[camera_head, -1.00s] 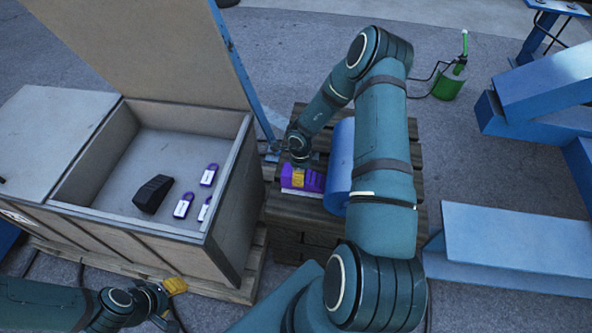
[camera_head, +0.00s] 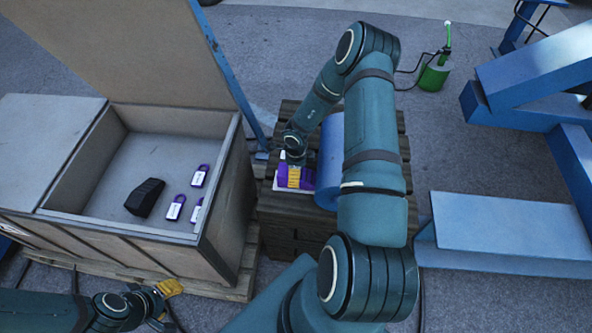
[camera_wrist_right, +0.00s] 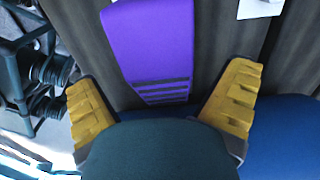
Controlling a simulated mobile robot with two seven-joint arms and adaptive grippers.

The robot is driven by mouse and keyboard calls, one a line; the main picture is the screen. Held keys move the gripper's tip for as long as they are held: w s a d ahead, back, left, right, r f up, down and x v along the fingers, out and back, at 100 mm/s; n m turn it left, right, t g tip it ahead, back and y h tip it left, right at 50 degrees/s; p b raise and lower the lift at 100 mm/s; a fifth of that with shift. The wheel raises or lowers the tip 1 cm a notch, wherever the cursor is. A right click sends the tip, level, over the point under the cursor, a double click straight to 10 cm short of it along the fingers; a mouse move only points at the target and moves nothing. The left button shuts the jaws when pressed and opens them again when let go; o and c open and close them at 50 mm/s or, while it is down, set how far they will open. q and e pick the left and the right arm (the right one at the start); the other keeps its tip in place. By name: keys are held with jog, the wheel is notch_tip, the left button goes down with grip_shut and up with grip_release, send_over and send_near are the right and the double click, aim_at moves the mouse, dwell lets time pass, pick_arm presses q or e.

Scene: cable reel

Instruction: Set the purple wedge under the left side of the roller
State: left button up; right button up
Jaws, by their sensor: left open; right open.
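The purple wedge (camera_head: 308,178) lies on the wooden pallet stack, just left of the blue roller (camera_head: 329,165). I cannot tell whether they touch. In the right wrist view the wedge (camera_wrist_right: 152,45) shows with dark stripes at its near end, between the spread yellow fingers of my right gripper (camera_wrist_right: 160,88). The fingers are open, with a gap on each side of the wedge. In the head view my right gripper (camera_head: 293,177) is over the wedge and hides part of it. My left gripper (camera_head: 166,305) is open and empty, low in front of the crate.
An open crate (camera_head: 225,200) at left holds a black wedge (camera_head: 145,198) and several purple-and-white padlocks (camera_head: 176,207). The pallet stack (camera_head: 280,212) carries the roller. Blue steel beams (camera_head: 515,228) stand at right, and a green can (camera_head: 433,77) stands behind. My right arm hides part of the roller.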

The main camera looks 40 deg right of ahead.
notch_tip(320, 180, up, 12)
dwell(0.6)
